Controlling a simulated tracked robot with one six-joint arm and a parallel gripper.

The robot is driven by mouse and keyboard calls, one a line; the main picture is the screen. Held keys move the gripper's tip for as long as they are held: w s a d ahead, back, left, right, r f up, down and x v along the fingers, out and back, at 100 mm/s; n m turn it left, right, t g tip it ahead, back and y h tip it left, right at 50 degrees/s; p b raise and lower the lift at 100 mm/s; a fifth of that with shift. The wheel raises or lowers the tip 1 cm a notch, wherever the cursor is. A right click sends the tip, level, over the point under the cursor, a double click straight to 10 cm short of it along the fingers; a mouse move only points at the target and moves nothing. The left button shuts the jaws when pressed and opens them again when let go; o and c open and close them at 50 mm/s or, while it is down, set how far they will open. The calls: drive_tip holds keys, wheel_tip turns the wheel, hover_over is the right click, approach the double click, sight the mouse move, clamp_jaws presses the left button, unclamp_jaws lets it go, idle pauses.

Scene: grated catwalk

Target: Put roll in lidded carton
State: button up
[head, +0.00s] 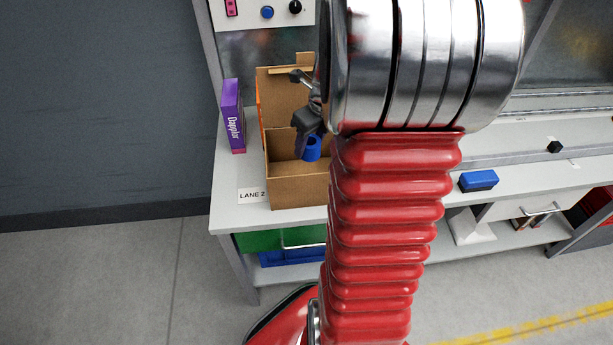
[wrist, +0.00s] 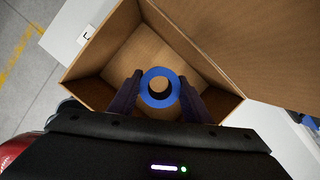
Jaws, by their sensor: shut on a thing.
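The lidded carton (head: 297,195) is a brown cardboard box standing on the grey bench, with its lid raised at the back. In the wrist view I look down into the open carton (wrist: 95,62), and its lid (wrist: 235,35) stands open at the upper right. The roll is a blue ring (head: 312,152) with a hole through it. My gripper (head: 309,146) is shut on the roll, which it holds at the carton's opening. In the wrist view the roll (wrist: 149,97) sits between both fingers (wrist: 159,92), above the carton's floor. My arm hides the carton's right side in the head view.
A purple box (head: 232,118) stands on the bench just left of the carton, beside a "LANE 2" label (head: 252,195). A blue block (head: 478,180) and a small black block (head: 554,147) lie farther right. A control panel (head: 265,12) stands behind.

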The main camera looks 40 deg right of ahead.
sight(317, 149)
drive_tip(key=shift+s+f, duration=0.1)
drive_tip(key=shift+f, duration=3.05)
drive_tip(key=shift+f, duration=0.1)
drive_tip(key=shift+f, duration=1.75)
drive_tip(key=o, duration=1.2)
drive_tip(key=shift+f, duration=0.1)
drive_tip(key=v, duration=1.2)
